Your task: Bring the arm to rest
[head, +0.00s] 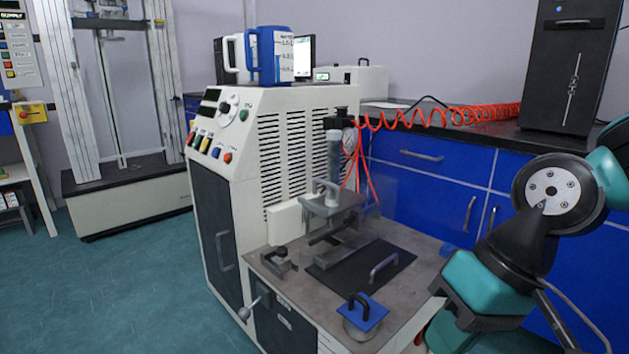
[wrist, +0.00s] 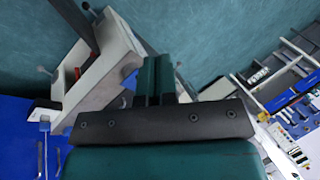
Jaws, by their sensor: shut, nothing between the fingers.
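My gripper (wrist: 155,80) shows in the wrist view, its two dark green fingers side by side and shut with nothing between them. Beyond the fingers lie the teal floor and pale furniture, and no object touches them. In the head view my teal and black arm (head: 545,205) is bent at the right side, in front of the blue cabinets and beside the machine's work table. The gripper's fingers cannot be made out in the head view.
The rheometer (head: 290,150) stands in the centre, with a blue-handled block (head: 363,312) and a dark plate (head: 365,270) on its table. A blue jug (head: 268,55) stands on top. A red coiled hose (head: 440,117) runs right. The floor (head: 120,280) at left is clear.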

